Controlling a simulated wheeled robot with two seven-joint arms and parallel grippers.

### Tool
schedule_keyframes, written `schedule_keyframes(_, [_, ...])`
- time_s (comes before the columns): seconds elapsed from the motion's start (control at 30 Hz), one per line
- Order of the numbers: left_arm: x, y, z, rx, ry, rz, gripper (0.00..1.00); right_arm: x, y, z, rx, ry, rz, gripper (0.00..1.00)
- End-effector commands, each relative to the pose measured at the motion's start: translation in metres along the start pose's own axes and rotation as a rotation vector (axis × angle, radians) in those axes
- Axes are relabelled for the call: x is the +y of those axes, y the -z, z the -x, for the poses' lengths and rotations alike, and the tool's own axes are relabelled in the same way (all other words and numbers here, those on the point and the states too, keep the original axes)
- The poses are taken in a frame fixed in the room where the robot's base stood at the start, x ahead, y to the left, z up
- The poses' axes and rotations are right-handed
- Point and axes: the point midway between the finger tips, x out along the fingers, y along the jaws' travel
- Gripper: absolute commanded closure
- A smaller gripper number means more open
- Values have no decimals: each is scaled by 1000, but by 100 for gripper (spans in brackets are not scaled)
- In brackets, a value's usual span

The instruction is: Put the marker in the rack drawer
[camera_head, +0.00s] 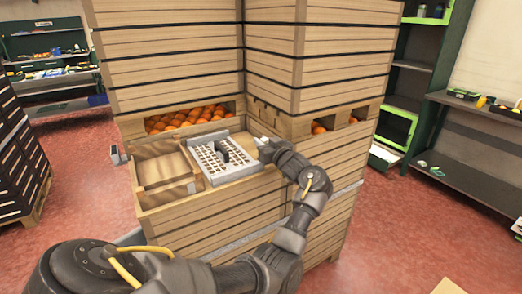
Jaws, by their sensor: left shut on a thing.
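A grey rack (209,152) with rows of small holes sits on a wooden crate, tilted in the picture. A dark upright piece (221,151) stands out in its middle; I cannot tell if it is a handle. My left gripper (262,143) is just right of the rack, at its right edge. It is shut on a small pale thing, too small and covered to name. I cannot make out a marker clearly, nor an open rack drawer. My right gripper is not in view.
An open wooden compartment (166,170) lies left of the rack. Tall stacked wooden crates (170,62) rise close behind, with oranges (188,117) showing in a gap. Green-framed shelves (397,130) stand at the right. Red floor (400,235) is free at the right.

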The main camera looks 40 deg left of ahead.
Motion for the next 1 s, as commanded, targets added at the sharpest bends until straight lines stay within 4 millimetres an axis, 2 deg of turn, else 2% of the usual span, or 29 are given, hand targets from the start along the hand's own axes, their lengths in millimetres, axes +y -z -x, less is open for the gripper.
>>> schedule_keyframes(0.1, [0,-19,0,-1,0,-7,100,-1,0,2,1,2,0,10])
schedule_keyframes(0.2, [0,-29,0,-1,0,-5,100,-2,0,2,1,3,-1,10])
schedule_keyframes(0.63, [0,-36,0,-1,-1,-2,100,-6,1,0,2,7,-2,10])
schedule_keyframes(0.67, [0,-36,0,-1,-1,-2,79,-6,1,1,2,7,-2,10])
schedule_keyframes(0.8, [0,-35,0,-1,-1,-2,61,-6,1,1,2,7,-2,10])
schedule_keyframes(1.0, [0,-35,0,-1,-1,-2,60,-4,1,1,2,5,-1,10])
